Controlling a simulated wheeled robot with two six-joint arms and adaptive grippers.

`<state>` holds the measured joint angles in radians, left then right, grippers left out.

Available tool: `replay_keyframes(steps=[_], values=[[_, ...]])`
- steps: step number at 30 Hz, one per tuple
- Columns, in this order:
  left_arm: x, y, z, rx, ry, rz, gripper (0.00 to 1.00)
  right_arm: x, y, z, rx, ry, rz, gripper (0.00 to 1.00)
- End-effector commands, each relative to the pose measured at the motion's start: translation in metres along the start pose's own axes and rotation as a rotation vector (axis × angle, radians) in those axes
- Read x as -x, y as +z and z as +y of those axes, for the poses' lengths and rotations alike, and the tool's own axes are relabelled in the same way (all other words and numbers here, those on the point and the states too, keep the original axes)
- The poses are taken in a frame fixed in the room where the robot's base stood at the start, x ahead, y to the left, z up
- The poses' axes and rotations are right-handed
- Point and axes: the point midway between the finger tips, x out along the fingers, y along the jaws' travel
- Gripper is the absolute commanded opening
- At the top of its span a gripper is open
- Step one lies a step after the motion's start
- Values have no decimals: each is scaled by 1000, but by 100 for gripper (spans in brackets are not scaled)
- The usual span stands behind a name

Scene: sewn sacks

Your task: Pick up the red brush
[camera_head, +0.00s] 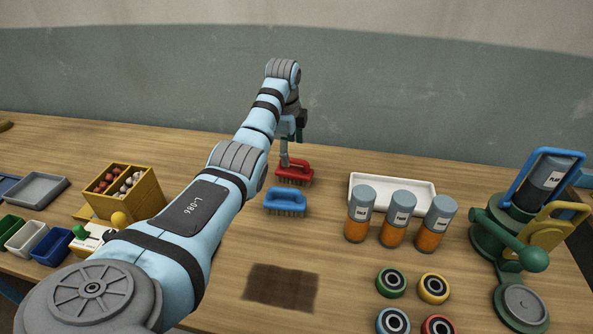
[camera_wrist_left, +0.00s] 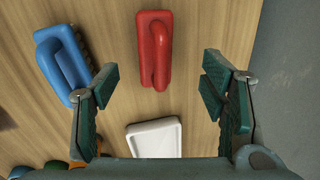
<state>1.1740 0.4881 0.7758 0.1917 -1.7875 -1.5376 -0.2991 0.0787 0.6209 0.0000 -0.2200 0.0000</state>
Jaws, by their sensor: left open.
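The red brush (camera_head: 295,175) lies on the wooden table beyond the blue brush (camera_head: 286,201), with its handle on top. My left gripper (camera_head: 290,160) is just above the red brush and partly hides its left end. In the left wrist view the red brush (camera_wrist_left: 154,52) is upper centre, ahead of and between the lines of the two open fingers of my left gripper (camera_wrist_left: 156,90). Nothing is between the fingers. The blue brush (camera_wrist_left: 64,62) is left of it in that view. My right gripper is in neither view.
A white tray (camera_head: 428,190) lies right of the brushes, with several orange-and-grey bottles (camera_head: 397,218) in front of it. A green machine (camera_head: 510,235) stands far right. A yellow divided box (camera_head: 147,189) is left. A dark square patch (camera_head: 282,289) lies on the open table in front.

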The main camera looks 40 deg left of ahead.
Motion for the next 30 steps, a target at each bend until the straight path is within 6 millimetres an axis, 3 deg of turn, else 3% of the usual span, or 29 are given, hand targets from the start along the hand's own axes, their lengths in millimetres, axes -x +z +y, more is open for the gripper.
replay_keyframes(steps=[1, 5, 11, 14, 21, 23, 30], values=[[-15, -2, 1, -3, 5, 1, 66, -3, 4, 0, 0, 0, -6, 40], [-38, -4, 0, -3, 4, 2, 66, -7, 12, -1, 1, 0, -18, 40], [-70, -4, 7, -2, 4, 0, 66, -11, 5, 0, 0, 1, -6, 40], [-90, -4, 8, 1, 3, 2, 66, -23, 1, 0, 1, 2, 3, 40], [-93, -4, 7, 0, 0, 0, 66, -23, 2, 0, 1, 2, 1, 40], [-92, -4, 7, 0, 1, 0, 60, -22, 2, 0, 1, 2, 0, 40], [-92, -3, 7, 1, 1, 0, 21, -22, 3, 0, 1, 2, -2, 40]])
